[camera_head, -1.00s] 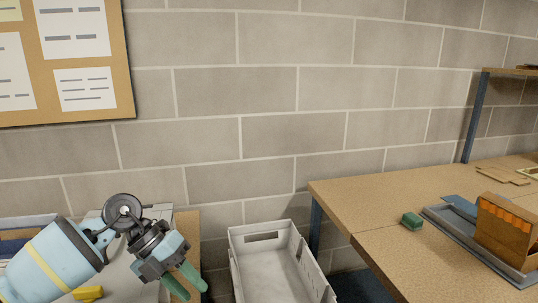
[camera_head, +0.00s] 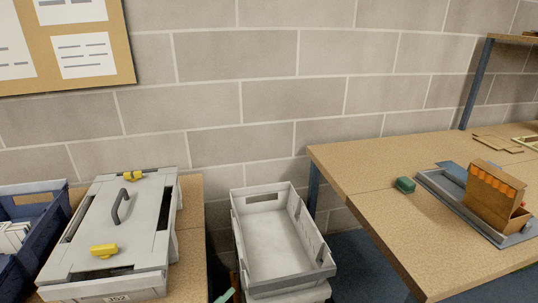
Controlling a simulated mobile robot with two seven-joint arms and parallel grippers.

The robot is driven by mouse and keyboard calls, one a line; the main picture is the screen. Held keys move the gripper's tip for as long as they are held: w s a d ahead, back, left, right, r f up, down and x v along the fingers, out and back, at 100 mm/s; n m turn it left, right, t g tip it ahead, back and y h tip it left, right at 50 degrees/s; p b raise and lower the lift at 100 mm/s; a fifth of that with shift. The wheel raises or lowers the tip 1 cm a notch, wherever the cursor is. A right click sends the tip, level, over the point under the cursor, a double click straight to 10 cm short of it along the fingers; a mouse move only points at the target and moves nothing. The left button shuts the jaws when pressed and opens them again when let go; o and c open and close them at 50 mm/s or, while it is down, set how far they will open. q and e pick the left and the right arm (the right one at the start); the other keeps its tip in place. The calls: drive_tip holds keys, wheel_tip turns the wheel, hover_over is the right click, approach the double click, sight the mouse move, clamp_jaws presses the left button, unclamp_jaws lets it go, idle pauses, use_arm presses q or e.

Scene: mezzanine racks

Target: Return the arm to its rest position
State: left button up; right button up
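Only a sliver of green fingertip, apparently of my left gripper (camera_head: 226,295), shows at the bottom edge in the head view. It is low beside the front left corner of the grey crate. The rest of that gripper and its arm are out of the picture, so its opening is hidden. I see nothing in its grasp. My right gripper is not in view.
A lidded grey case (camera_head: 140,215) with yellow latches stands on the left table. A blue bin (camera_head: 58,225) is left of it. An empty grey crate (camera_head: 238,235) stands between the tables. The right table (camera_head: 375,245) holds a green block (camera_head: 405,185), a tray (camera_head: 440,190) and a cardboard box (camera_head: 492,195).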

use_arm(q)
drive_tip(key=s+a+f+n+g+y, duration=0.2)
drive_tip(key=s+a+f+n+y, duration=0.2)
drive_tip(key=s+f, duration=0.3)
drive_tip(key=s+a+f+n+g+y+p, duration=0.1)
drive_tip(key=s+a+f+n+g+y, duration=0.1)
drive_tip(key=s+a+f+n+y, duration=0.2)
drive_tip(key=s+a+f+n+g+y, duration=0.2)
drive_tip(key=s+a+f+n+y, duration=0.2)
drive_tip(key=s+f, duration=0.6)
drive_tip(key=s+n, duration=0.1)
drive_tip(key=s, duration=0.3)
drive_tip(key=shift+s+a+n+y, duration=0.15)
drive_tip(key=shift+a+n+y, duration=0.15)
drive_tip(key=shift+n+y, duration=0.1)
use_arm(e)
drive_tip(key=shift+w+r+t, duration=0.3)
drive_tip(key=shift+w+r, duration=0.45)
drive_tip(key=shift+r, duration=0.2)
